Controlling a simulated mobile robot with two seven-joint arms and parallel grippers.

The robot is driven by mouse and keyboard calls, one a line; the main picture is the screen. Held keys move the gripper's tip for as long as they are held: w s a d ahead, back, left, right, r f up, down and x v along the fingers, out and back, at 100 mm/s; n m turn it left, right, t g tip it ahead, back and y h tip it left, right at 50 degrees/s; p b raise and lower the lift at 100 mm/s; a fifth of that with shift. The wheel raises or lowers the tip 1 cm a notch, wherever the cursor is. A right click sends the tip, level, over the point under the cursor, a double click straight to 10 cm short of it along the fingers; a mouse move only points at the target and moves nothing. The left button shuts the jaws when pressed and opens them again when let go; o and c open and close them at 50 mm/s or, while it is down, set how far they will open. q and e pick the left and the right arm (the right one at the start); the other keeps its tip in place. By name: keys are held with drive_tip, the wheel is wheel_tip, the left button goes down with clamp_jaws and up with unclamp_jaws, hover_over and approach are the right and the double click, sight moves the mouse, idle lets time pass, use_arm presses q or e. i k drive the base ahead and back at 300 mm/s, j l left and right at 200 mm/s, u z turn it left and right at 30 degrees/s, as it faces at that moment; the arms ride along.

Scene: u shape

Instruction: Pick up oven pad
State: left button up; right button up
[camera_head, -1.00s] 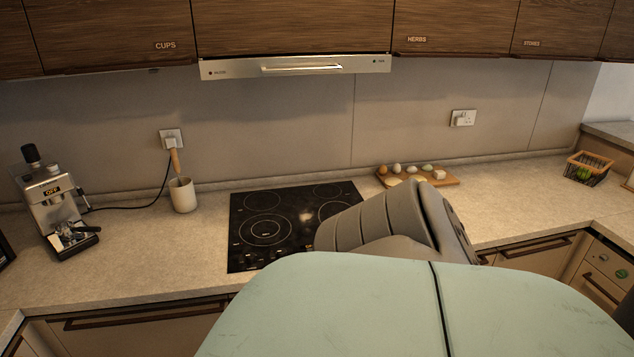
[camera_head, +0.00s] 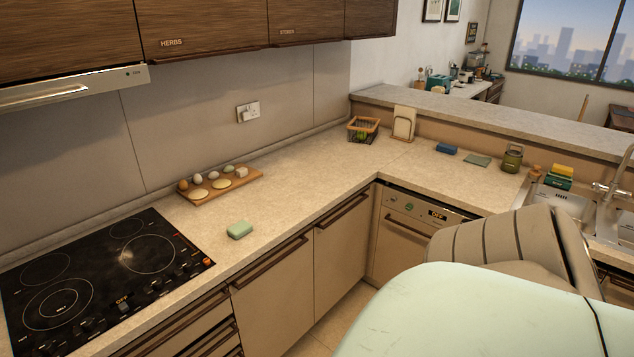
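I cannot tell for certain which thing is the oven pad. A thin flat dark-green square (camera_head: 477,160) lies on the right-hand counter, between a blue block (camera_head: 446,149) and a dark-green canister (camera_head: 512,158). A small pale-green block (camera_head: 240,229) lies alone near the front edge of the counter, right of the hob. No gripper shows in the head view. A large grey and pale-green part of my arm fills the lower right and hides part of the floor, cabinets and sink area.
A black hob (camera_head: 105,275) is at the lower left. A wooden board (camera_head: 228,187) holds eggs and other food. A wire basket (camera_head: 363,129) stands in the corner beside an upright board (camera_head: 404,123). A sink (camera_head: 568,201) is at right. The corner counter is mostly clear.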

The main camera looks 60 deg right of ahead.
sight(239, 229)
drive_tip(key=z, duration=1.45)
drive_tip(key=u, duration=3.3)
drive_tip(key=z, duration=3.3)
